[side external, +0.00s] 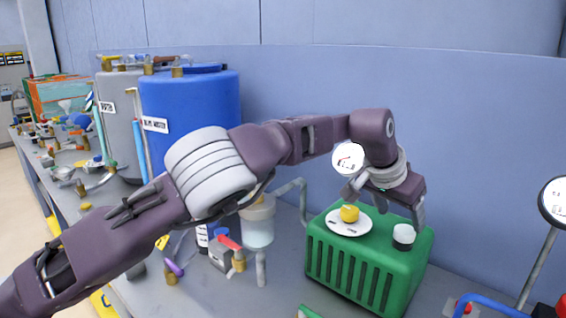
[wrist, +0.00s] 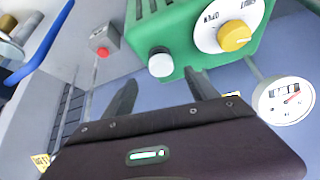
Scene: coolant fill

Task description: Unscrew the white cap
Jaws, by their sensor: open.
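The white cap (side external: 403,235) sits on a dark base on top of the green box (side external: 355,262), near its right end. It also shows in the wrist view (wrist: 160,63), beside the green housing (wrist: 185,25). My gripper (side external: 399,217) is open and empty, pointing down above the box close to the cap. In the wrist view my two fingers (wrist: 160,80) are spread wide, and the cap appears between and just beyond their tips. I see no contact with the cap; the side view partly overlaps the fingers with it.
A yellow knob (side external: 349,213) on a white dial plate (side external: 338,226) stands left of the cap. A round gauge (side external: 348,158) is behind my wrist. A grey box with a red button (wrist: 104,43) and a blue pipe (wrist: 42,42) lie nearby. Blue (side external: 195,105) and grey barrels stand left.

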